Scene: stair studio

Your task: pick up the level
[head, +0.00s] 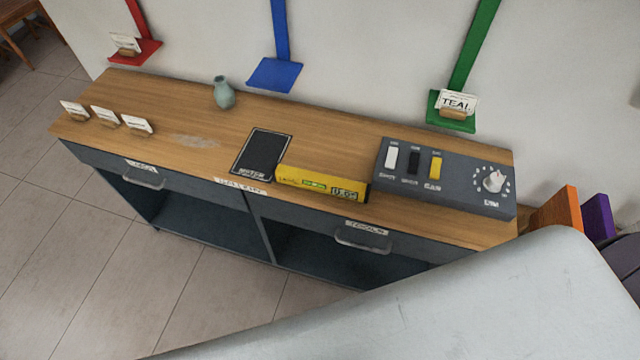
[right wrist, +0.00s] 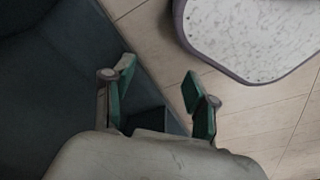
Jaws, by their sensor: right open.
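The level (head: 321,183) is a yellow bar with dark markings and a small display at its right end. It lies on the wooden top of the cabinet, near the front edge, in the head view. Its left end touches or overlaps the corner of a black mat (head: 262,154). My right gripper (right wrist: 154,94) shows in the right wrist view, open, with nothing between its green-padded fingers. The level is not in that view. My left gripper is in neither view.
The wooden counter (head: 190,118) holds a grey switch panel (head: 446,178) right of the level, a small vase (head: 223,92) and several cards (head: 105,116). Two drawer handles (head: 362,238) stick out in front. Blue (head: 276,74) and green (head: 452,112) wall shelves stand behind.

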